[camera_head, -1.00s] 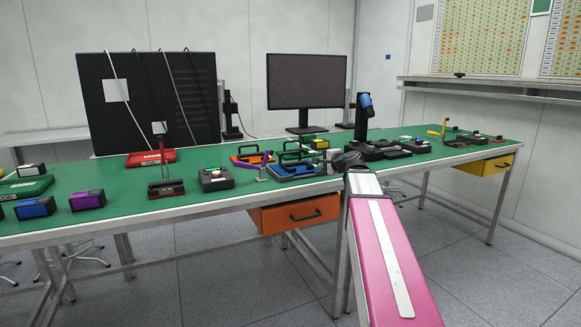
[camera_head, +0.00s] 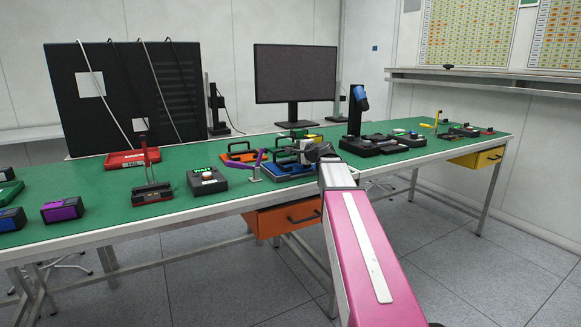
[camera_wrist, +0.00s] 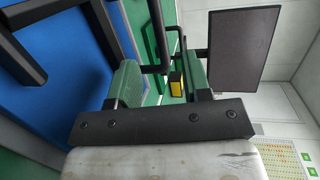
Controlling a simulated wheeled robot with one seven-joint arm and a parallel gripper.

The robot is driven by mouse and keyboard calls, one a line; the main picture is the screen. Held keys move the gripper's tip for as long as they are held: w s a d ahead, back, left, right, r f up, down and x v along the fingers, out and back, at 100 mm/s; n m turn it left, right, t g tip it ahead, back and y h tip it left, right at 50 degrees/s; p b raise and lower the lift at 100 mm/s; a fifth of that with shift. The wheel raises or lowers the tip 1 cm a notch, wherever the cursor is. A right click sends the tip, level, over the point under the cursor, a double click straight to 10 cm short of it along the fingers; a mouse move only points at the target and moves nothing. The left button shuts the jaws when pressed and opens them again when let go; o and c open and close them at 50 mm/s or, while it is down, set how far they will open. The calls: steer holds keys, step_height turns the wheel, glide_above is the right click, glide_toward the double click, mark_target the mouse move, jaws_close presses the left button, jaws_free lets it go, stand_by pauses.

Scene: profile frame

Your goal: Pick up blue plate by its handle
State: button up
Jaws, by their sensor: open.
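The blue plate (camera_head: 270,171) with a black handle lies on the green table in the head view, partly hidden by my gripper (camera_head: 309,154). In the wrist view the blue plate (camera_wrist: 70,55) fills the left side, with black handle bars (camera_wrist: 20,48) above it. My gripper (camera_wrist: 160,80) is open, its green-padded fingers apart in the wrist view. A black bar shows in the gap between or beyond the fingers; I cannot tell whether it belongs to the blue plate. No grip on the handle is visible.
An orange plate (camera_head: 237,157) with a black handle lies behind and left. A purple-armed stand (camera_head: 254,173) is close to the blue plate's left. A black device (camera_head: 207,181) stands farther left, black trays (camera_head: 372,147) right. A monitor (camera_head: 295,75) stands behind.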

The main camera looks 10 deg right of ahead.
steer(key=x, duration=0.6)
steer(key=shift+s, duration=0.1)
jaws_close()
stand_by(1.3)
